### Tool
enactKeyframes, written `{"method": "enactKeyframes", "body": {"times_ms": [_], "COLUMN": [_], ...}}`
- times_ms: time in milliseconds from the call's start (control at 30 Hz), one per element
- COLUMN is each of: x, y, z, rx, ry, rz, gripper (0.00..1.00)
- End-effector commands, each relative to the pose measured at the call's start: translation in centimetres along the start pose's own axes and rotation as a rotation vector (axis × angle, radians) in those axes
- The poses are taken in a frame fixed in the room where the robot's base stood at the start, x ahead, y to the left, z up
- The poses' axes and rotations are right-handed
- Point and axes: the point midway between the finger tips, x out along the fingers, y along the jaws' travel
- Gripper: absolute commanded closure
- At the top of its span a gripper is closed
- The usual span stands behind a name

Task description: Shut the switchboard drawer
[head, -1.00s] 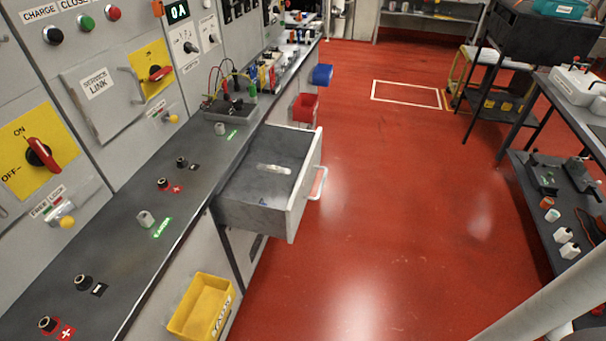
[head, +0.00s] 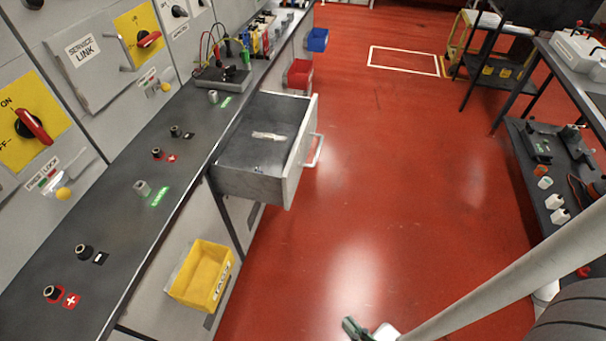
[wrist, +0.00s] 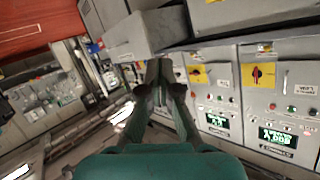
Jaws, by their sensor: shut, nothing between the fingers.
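The switchboard drawer (head: 250,186) stands pulled out from under the dark bench ledge, over the red floor. Its front panel (head: 300,150) carries a pale bar handle (head: 315,151) on the outer side. A small pale item (head: 268,136) lies inside it. In the wrist view a grey box-like part, possibly the drawer (wrist: 135,38), shows beyond my gripper. My gripper (wrist: 160,68) is shut with its fingertips together and nothing between them. In the head view only what looks like my gripper's tip (head: 352,326) shows at the bottom edge, well apart from the drawer.
A yellow bin (head: 202,275) hangs on the cabinet front nearer than the drawer. Red (head: 299,74) and blue (head: 317,40) bins hang farther along. A dark shelved table (head: 540,150) stands at the right. The red floor between is clear.

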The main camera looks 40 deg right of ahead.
Motion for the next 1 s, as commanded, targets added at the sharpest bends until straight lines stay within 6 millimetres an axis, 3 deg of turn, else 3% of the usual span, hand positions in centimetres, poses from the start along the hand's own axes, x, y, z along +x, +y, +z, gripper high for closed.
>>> {"method": "enactKeyframes", "body": {"times_ms": [33,233,467,667,800,1000], "x": [1.9,8.6,16.7,23.5,27.5,30.6], "y": [0.7,3.0,5.6,8.7,11.6,15.3], "z": [0.9,3.7,4.0,1.1,-2.5,-7.6], "rx": [0.072,0.360,0.681,0.935,1.091,1.234], "ry": [0.001,-0.009,0.019,0.080,0.142,0.225], "rz": [0.026,0.078,0.066,-0.008,-0.091,-0.206], "gripper": [1.00,1.00,1.00,1.00,1.00,1.00]}}
